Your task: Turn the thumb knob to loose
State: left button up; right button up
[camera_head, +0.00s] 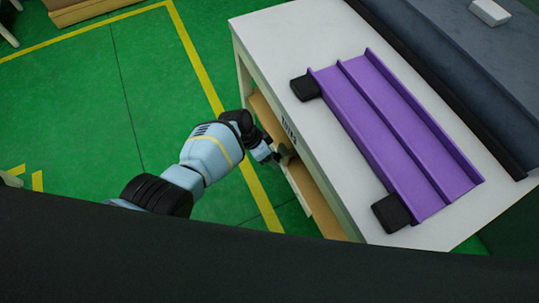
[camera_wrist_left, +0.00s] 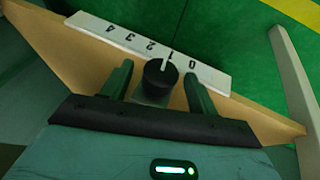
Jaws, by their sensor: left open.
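The thumb knob (camera_wrist_left: 160,73) is a dark round knob with a white pointer line in the left wrist view. It stands in front of a white scale strip (camera_wrist_left: 205,77) marked 0 to 4, and its pointer is towards the 1. No word "loose" is readable. My left gripper (camera_wrist_left: 156,74) is open, with one green finger on each side of the knob and visible gaps between. In the head view, my left gripper (camera_head: 273,154) is at the side of the white table, and the knob cannot be made out there. My right gripper is not in view.
The white table (camera_head: 285,62) carries a purple double channel (camera_head: 385,125) with black blocks (camera_head: 391,213) at its left side. A wooden shelf (camera_head: 318,205) lies under the tabletop. Green floor with yellow lines is open to the left.

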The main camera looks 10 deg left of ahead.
pick_arm(q)
jog(key=p+v, duration=0.3)
jog(key=v, duration=0.4)
jog(key=shift+a+r+p, duration=0.2)
jog(key=shift+r+p, duration=0.15)
